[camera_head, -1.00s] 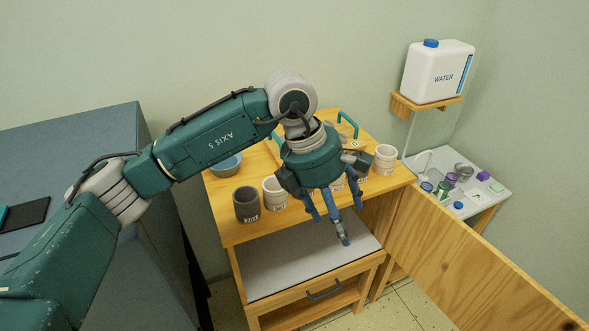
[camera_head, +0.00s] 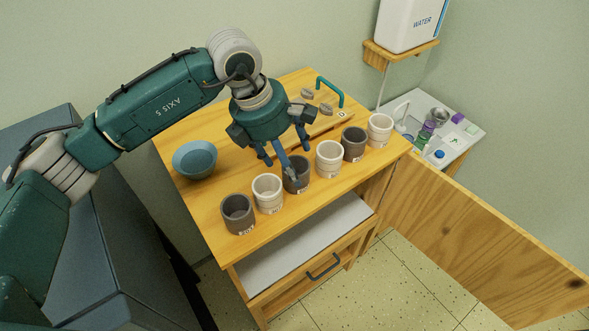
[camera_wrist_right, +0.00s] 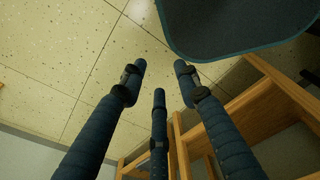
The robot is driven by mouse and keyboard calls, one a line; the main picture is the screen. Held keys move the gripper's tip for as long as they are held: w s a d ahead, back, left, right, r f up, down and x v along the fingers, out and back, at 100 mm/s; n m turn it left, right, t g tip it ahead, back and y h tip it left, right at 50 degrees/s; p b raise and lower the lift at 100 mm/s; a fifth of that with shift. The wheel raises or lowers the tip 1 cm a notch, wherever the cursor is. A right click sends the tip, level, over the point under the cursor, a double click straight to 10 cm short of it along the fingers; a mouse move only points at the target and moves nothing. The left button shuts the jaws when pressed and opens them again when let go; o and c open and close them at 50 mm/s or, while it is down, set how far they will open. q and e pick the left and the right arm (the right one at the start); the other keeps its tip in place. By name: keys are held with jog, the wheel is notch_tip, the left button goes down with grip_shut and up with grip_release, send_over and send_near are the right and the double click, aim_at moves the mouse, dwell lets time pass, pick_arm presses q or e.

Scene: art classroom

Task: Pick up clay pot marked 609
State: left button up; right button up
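Several clay pots stand upright in a row along the front of the wooden table: a dark one (camera_head: 237,218), a white one (camera_head: 268,197), a dark one (camera_head: 301,180), a white one (camera_head: 328,162), a dark one (camera_head: 354,146) and a white one (camera_head: 380,131). Their front labels are too small to read surely; I cannot tell which is 609. My left gripper (camera_head: 283,164) is open, fingers spread and pointing down at the third pot from the left, partly hiding it. Whether they touch it is unclear. My right gripper (camera_wrist_right: 160,82) is open and empty, away from the pots.
A blue bowl (camera_head: 194,160) stands on the wooden table (camera_head: 215,195) at the left. Small grey pieces (camera_head: 307,94) and a teal handle (camera_head: 330,90) lie behind the pots. A wooden panel (camera_head: 480,220) rises at the right, and a water container (camera_head: 410,22) sits on a wall shelf.

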pick_arm(q)
jog(key=shift+d+f, duration=0.2)
jog(key=shift+f, duration=0.25)
jog(key=shift+w+f, duration=0.15)
jog(key=shift+f, duration=0.1)
jog(key=p+x, duration=0.4)
jog(key=shift+w+a+f, duration=0.1)
jog(key=shift+w+a, duration=0.2)
jog(key=shift+d+f, duration=0.15)
jog(key=shift+f, duration=0.2)
jog(key=shift+d+f, duration=0.1)
jog(key=shift+f, duration=0.1)
jog(key=shift+w+f, duration=0.1)
jog(key=c, duration=1.2)
pick_arm(e)
jog(key=shift+s+d+r, duration=0.1)
jog(key=shift+r, duration=0.95)
jog(key=shift+s+r, duration=0.1)
jog(key=shift+r, duration=0.95)
